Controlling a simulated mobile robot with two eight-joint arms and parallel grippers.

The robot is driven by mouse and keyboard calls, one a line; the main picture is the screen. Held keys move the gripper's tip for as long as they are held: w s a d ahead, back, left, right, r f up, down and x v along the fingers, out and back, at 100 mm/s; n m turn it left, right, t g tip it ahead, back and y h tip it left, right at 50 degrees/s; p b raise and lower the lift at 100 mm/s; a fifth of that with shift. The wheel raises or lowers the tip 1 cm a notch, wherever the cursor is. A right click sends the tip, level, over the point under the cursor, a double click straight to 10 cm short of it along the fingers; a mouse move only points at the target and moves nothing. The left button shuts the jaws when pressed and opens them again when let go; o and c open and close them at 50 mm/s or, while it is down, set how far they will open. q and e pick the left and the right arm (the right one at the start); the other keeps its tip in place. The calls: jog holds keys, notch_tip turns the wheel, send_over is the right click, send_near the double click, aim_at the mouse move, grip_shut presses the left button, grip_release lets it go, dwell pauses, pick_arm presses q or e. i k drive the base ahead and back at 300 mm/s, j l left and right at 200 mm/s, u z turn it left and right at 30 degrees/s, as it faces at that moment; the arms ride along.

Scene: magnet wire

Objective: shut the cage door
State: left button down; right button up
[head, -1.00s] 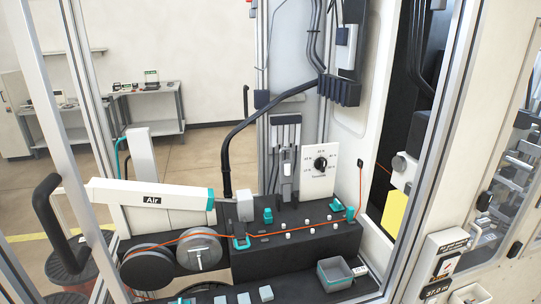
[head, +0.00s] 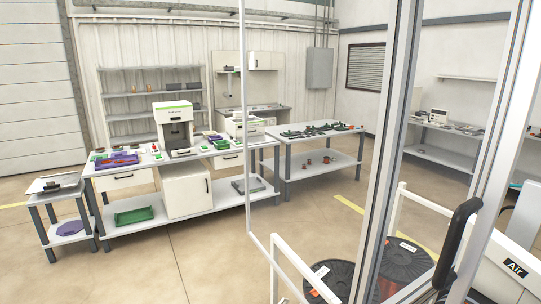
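In the head view, metal cage framing stands at the right, with an upright post (head: 392,140) and a slanting bar (head: 500,150). A black handle (head: 458,240) is at the slanting bar, low on the right. A thin grey frame edge (head: 243,120) runs down left of the post, then bends along a lower rail (head: 268,258); it looks like the edge of a clear panel. I cannot tell for certain which piece is the door or how far it is open. Neither of my grippers is in view.
Black wire spools (head: 405,262) stand within white rails (head: 300,262) behind the framing. A white part marked "Air" (head: 515,268) is at the lower right. Workbenches (head: 150,215) with equipment and a small side table (head: 62,222) stand left and back. The floor at lower left is clear.

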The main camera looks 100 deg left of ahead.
aim_at(526, 83)
jog(key=u, duration=2.95)
